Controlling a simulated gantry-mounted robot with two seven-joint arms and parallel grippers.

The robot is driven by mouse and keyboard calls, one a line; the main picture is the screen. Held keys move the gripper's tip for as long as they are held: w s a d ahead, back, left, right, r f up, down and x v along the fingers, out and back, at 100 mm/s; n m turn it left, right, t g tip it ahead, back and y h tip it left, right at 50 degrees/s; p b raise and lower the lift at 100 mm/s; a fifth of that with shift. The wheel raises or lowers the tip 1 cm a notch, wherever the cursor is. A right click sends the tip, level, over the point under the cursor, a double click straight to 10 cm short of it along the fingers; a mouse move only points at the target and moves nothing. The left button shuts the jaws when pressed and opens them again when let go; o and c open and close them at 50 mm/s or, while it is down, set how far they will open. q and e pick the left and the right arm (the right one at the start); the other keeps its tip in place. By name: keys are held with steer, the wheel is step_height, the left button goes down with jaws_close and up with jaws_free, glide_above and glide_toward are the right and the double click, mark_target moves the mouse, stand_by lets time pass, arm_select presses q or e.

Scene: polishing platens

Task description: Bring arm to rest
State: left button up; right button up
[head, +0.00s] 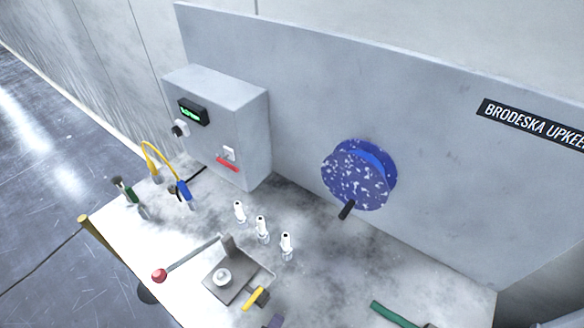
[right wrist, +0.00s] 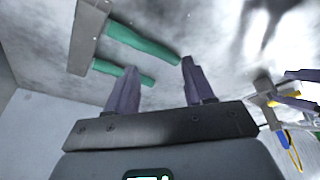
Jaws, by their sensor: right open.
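My right gripper (right wrist: 158,82) shows in the right wrist view with its two purple fingers apart and nothing between them. Past its fingertips, a tool with two green handles (right wrist: 143,44) lies on the bench. Dark purple prongs (right wrist: 302,74) at the right edge of that view may be fingers of my left gripper. Their state cannot be made out. In the head view neither arm shows clearly. Only a small purple tip (head: 275,321) appears at the bottom edge, and I cannot tell which gripper it belongs to. The green handle (head: 392,314) is at the bottom right there.
A bench (head: 330,262) holds several white-topped fittings (head: 261,229), a plate with a red-knobbed lever (head: 160,275) and a yellow handle (head: 258,297). Behind are a grey control box (head: 235,120), a yellow cable (head: 150,158) and a blue speckled wheel (head: 355,175) on the back panel.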

arm_select(q)
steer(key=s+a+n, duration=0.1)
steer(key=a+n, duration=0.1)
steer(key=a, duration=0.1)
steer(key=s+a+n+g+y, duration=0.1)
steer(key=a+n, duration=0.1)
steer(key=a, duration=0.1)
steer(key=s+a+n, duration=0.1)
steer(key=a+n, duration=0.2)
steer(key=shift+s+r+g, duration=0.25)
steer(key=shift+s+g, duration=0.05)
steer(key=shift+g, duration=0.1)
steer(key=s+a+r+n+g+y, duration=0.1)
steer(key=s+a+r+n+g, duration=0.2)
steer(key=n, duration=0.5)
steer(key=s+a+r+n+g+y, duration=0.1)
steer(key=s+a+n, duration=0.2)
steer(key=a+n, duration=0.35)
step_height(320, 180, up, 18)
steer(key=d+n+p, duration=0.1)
steer(key=p, duration=1.6)
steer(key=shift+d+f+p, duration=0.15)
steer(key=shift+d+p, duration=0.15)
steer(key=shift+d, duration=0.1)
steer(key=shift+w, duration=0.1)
